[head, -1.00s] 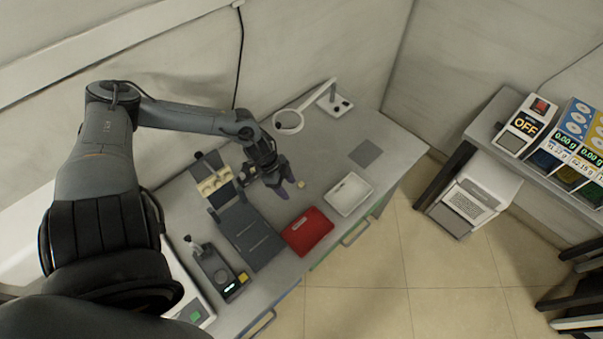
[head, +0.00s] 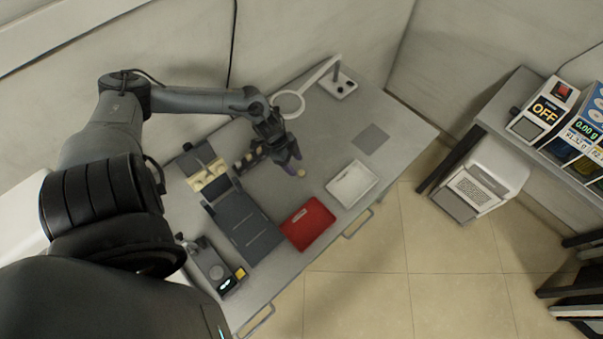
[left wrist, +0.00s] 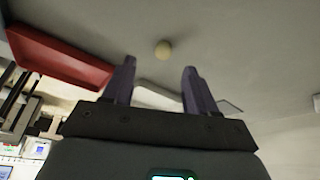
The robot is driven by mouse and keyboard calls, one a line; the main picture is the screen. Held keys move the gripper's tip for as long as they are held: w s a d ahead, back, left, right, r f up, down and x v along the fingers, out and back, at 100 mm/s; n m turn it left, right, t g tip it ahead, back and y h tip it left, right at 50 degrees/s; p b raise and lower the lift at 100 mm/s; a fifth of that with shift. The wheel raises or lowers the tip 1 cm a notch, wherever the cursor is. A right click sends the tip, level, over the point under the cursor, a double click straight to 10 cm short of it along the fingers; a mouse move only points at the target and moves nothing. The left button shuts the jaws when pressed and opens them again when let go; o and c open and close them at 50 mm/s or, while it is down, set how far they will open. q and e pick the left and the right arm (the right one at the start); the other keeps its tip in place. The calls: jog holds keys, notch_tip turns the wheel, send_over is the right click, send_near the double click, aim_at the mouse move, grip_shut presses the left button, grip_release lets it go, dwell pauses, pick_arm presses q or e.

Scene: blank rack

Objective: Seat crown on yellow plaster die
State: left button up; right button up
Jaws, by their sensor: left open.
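A small rounded pale-yellow piece (head: 301,173) lies on the grey worktop between the red tray and the white tray. It also shows in the left wrist view (left wrist: 163,49), above and between the fingers in the picture and apart from them. I cannot tell whether it is the crown or the yellow die. My left gripper (head: 291,158) is open and empty, its purple fingers (left wrist: 160,85) just behind the piece. A dark block (head: 250,158) stands left of the gripper, its details too small to read. My right gripper is not in view.
A red tray (head: 307,224) and a white tray (head: 352,184) sit along the front edge. A holder with cream pieces (head: 208,181), a dark panel (head: 243,226) and a small device (head: 212,267) stand left. A ring magnifier (head: 288,105) stands behind. A grey pad (head: 371,139) lies right.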

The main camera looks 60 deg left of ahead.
aim_at(302, 172)
pick_arm(q)
jog(key=shift+w+b+x, duration=0.2)
jog(key=shift+b+x, duration=0.45)
jog(key=shift+x, duration=1.9)
jog(key=shift+a, duration=0.1)
grip_shut()
jog(key=shift+r, duration=0.1)
